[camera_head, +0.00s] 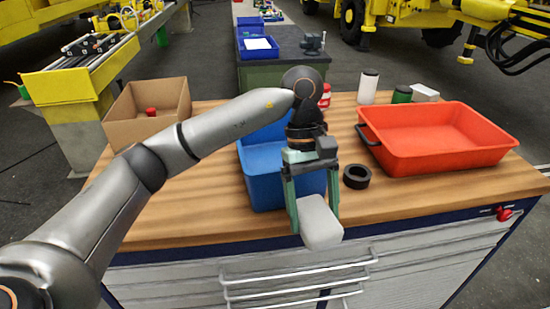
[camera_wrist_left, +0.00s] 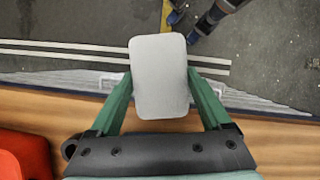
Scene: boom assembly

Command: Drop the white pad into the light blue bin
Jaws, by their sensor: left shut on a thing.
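The white pad (camera_head: 320,222) is a pale block with rounded corners. My left gripper (camera_head: 312,207) is shut on it and holds it in front of the bench's front edge, above the drawer handles. In the left wrist view the pad (camera_wrist_left: 159,77) sits between the two green fingers of the gripper (camera_wrist_left: 160,95). The light blue bin (camera_head: 268,165) stands on the wooden bench just behind the gripper. My left arm and gripper hide part of the bin. My right gripper does not show.
On the wooden bench top (camera_head: 205,212) stand a red-orange tray (camera_head: 440,158), a cardboard box (camera_head: 125,127), a black ring (camera_head: 357,176), a white canister (camera_head: 368,87) and a dark green jar (camera_head: 402,95). The bench's front left is clear.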

